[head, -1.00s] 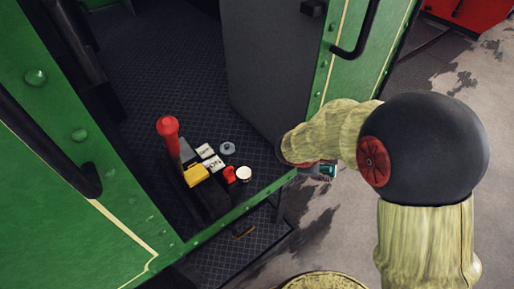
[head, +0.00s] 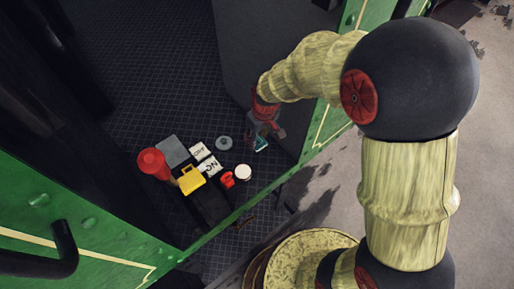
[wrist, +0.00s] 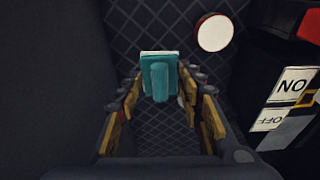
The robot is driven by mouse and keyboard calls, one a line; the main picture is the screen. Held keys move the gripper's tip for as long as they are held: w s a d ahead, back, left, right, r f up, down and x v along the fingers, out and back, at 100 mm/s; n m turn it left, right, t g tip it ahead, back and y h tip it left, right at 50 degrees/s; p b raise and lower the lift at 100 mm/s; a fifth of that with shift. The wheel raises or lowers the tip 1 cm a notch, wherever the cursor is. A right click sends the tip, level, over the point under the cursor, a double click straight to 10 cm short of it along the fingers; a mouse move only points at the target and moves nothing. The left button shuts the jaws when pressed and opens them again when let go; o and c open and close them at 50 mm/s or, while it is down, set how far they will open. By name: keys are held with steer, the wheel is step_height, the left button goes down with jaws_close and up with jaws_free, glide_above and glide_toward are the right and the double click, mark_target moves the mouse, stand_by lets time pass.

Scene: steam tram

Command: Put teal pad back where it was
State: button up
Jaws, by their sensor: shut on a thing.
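The teal pad (wrist: 159,75) is held between the fingertips of my gripper (wrist: 160,88) in the wrist view. It is a small teal block with a raised rib and a pale far edge. In the head view my gripper (head: 264,136) hangs over the dark tread-plate floor by the doorway, and a bit of the teal pad (head: 262,144) shows at its tips. The gripper is to the right of the grey round piece and the white-topped round piece. Whether the pad touches the floor cannot be told.
Near the doorway are a red-topped lever (head: 153,163), a yellow piece (head: 191,180), ON and OFF cards (head: 211,166), a red item (head: 227,180), a white-topped round piece (head: 243,172) and a grey round piece (head: 224,143). A green door edge (head: 335,125) stands close right of my gripper.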

mark_target(261, 140)
step_height(261, 140, down, 8)
steer(key=shift+f+b, duration=0.25)
steer(key=shift+b, duration=0.5)
steer(key=shift+s, duration=0.1)
steer(key=shift+c, duration=0.5)
steer(key=o, duration=1.1)
steer(key=shift+r, duration=0.15)
steer(key=r, duration=0.4)
steer(key=s+d+r+p, duration=0.1)
steer(key=r, duration=0.3)
steer(key=r+p, duration=0.1)
steer(key=r, duration=0.3)
steer(key=shift+s+d, duration=0.15)
steer(key=shift+s, duration=0.05)
steer(key=s+d+r+m+t, duration=0.1)
steer(key=s+d+r+m, duration=0.1)
steer(key=s+d+r, duration=0.2)
steer(key=s+d+r+m+t, duration=0.1)
steer(key=s+d+r, duration=0.3)
steer(key=s+r, duration=0.4)
steer(key=s+d+r+m+t+h, duration=0.1)
steer(key=s+d+r+m+t, duration=0.1)
steer(key=s+r, duration=0.4)
steer(key=shift+s+d+r+m, duration=0.1)
steer(key=shift+d+r+m, duration=0.35)
steer(key=shift+d+r, duration=0.35)
steer(key=shift+s+d+r+m, duration=0.1)
steer(key=shift+d+r+m, duration=0.4)
steer(key=shift+r, duration=0.4)
